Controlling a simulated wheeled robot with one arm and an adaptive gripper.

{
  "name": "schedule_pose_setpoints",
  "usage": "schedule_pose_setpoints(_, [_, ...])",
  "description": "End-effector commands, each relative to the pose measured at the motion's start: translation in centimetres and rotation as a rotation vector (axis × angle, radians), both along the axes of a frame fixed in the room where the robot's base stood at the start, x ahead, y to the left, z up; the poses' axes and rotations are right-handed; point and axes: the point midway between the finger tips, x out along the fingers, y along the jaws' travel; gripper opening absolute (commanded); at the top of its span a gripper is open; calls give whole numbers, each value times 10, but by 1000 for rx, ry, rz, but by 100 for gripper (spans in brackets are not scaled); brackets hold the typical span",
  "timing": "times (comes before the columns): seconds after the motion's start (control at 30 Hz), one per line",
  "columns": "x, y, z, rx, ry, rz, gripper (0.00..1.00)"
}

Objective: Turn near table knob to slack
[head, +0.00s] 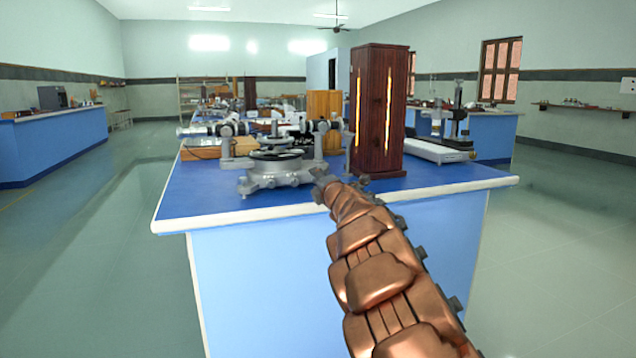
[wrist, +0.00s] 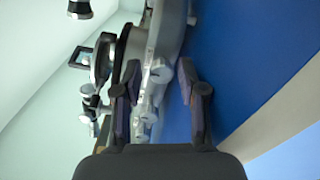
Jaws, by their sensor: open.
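A grey metal spectrometer (head: 272,175) with a round base and a dark-topped round table stands near the front edge of the blue bench. My gripper (head: 322,184) is at the right side of its base. In the wrist view my gripper (wrist: 159,72) is open, one finger on each side of some small silver fittings. One round silver knob (wrist: 160,71) shows between the fingertips; I cannot tell whether it is the near table knob, or whether either finger touches it. The knob is not clear in the head view, where my arm and gripper partly cover that side.
A tall dark wooden lamp housing (head: 379,110) with glowing slits stands just right of my gripper. The bench (head: 210,208) has a white edge and clear blue surface at front left. A microscope-like instrument (head: 440,150) stands at the right.

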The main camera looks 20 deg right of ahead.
Motion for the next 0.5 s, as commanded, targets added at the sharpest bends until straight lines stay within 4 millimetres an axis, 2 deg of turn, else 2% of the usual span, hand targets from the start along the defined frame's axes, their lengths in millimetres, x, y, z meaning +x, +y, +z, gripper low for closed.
schedule_pose_setpoints(0.23, [1, 0, -4, 64, 8, -1, 49])
schedule_pose_setpoints(0.5, [1, 2, -3, 310, 8, 3, 49])
